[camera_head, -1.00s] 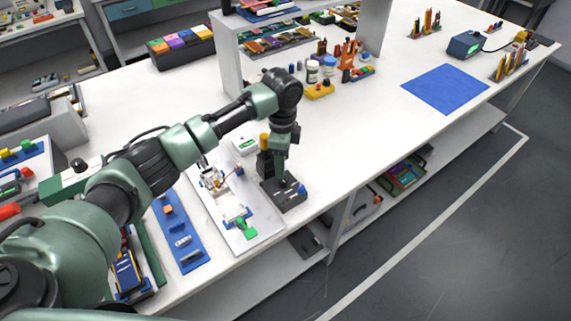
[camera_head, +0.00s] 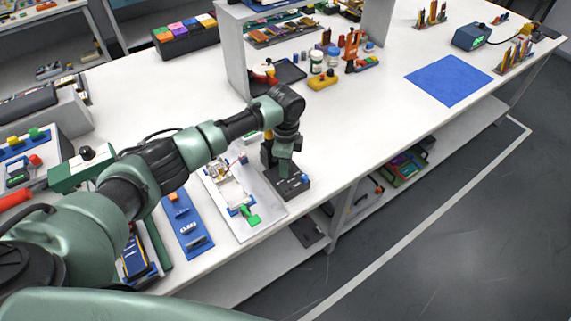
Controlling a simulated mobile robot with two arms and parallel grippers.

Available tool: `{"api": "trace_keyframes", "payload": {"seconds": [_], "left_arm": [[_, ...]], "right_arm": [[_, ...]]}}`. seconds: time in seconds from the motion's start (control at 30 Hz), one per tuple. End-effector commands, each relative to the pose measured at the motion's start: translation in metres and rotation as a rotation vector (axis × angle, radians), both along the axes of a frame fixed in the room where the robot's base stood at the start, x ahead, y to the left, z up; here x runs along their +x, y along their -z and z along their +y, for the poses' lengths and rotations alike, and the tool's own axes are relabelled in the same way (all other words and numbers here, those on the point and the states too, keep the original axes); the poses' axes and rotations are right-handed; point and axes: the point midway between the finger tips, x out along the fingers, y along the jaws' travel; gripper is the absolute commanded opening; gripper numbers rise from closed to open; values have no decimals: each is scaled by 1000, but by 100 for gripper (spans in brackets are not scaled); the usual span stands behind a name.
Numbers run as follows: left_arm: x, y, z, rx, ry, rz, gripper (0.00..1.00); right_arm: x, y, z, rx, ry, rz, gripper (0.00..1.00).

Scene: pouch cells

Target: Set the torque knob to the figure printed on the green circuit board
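My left gripper (camera_head: 284,172) points down over a dark device (camera_head: 296,189) on the front of the bench. I cannot tell whether that part is the torque knob. The fingers are small and dark against the device, so I cannot tell whether they are open or touch it. I cannot make out a green circuit board or a printed figure. My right gripper is not in view.
A white fixture plate (camera_head: 262,225) with a green-handled clamp (camera_head: 250,216) lies left of the device. A blue strip (camera_head: 194,240) lies further left. A blue mat (camera_head: 447,81) lies on clear bench at the right. A white shelf (camera_head: 234,60) stands behind.

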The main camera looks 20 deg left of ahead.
Motion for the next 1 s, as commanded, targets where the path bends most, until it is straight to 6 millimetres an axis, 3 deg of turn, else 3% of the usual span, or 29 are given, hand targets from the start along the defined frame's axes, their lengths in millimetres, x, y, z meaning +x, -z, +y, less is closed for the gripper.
{"api": "trace_keyframes", "payload": {"seconds": [0.37, 1.0], "left_arm": [[0, -2, -1, -1, -76, 1, 0], [-1, -3, -1, -2, -600, 1, 0]], "right_arm": [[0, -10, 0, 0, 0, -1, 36], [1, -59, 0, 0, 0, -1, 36]]}}
